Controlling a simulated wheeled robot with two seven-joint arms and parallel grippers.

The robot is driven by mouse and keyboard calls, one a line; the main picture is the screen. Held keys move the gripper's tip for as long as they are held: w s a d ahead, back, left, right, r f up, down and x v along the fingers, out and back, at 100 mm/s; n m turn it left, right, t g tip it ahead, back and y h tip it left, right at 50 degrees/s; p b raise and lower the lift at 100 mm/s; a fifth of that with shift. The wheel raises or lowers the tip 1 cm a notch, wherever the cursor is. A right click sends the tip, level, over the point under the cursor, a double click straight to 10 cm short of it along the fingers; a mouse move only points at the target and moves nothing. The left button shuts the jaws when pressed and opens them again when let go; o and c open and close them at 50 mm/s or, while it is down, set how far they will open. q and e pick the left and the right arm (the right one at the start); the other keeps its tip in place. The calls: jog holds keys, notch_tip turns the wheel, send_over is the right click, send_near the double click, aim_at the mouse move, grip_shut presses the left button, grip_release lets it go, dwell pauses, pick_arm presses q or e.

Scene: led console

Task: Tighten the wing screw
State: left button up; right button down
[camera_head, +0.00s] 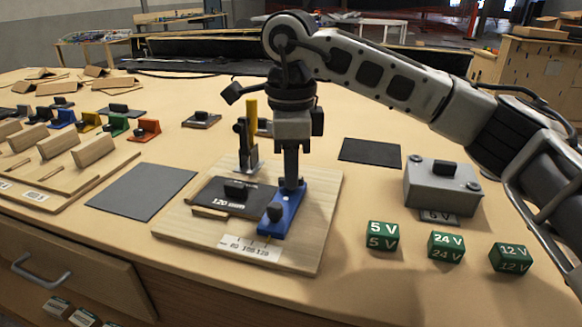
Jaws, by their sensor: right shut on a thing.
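My right gripper (291,182) comes down from above at the wooden fixture board (310,250). It is shut at the far end of the blue block (283,220), on what appears to be the wing screw, which the fingers hide. A dark knob stands on the near end of the blue block, just in front of the fingers. A black plate marked 120 (222,203) with a dark handle lies on the board left of the blue block. An upright black clamp (246,145) with a yellow lever stands behind that plate. My left gripper is not in view.
Green cubes marked 5 V (383,236), 24 V (446,247) and 12 V (510,258) stand at the right front. A grey box (441,188) is behind them. Dark mats lie left (142,191) and right (370,151) of the board. Coloured blocks and wooden racks fill the left.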

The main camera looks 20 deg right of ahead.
jog(key=m, duration=0.5)
jog(key=shift+w+r+m, duration=0.1)
jog(key=shift+r+m, duration=0.15)
jog(key=shift+m, duration=0.05)
jog(key=m, duration=0.5)
jog(key=shift+m, duration=0.3)
jog(key=c, duration=1.5)
grip_release()
jog(key=shift+o, duration=0.2)
jog(key=shift+f, duration=0.1)
notch_tip(320, 180, up, 16)
jog(key=p, duration=0.2)
